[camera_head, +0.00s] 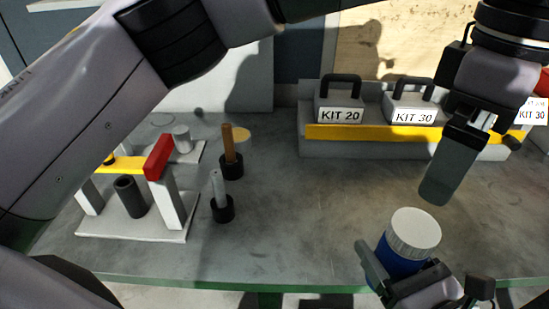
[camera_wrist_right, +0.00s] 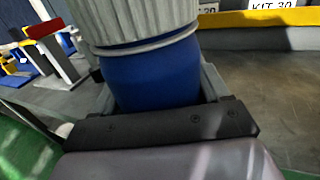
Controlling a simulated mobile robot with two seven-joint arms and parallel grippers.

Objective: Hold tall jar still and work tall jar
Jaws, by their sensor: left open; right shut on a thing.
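The tall jar (camera_head: 402,262) has a blue body and a ribbed white lid (camera_head: 414,230). It is near the front edge of the bench in the head view and tilts a little. My right gripper (camera_head: 400,272) is shut on the jar's blue body, below the lid. In the right wrist view the jar (camera_wrist_right: 150,82) sits between the fingers, with the lid at the top, cut off by the frame. My left gripper (camera_head: 437,188) is open and empty, above and to the right of the lid, pointing down. Its far finger is mostly hidden.
A grey shelf with a yellow strip (camera_head: 390,133) holds cases marked KIT 20 (camera_head: 340,105) and KIT 30 (camera_head: 410,104) at the back. A red-and-white fixture (camera_head: 160,160) and two upright pins in black bases (camera_head: 222,212) stand left. The bench middle (camera_head: 300,210) is clear.

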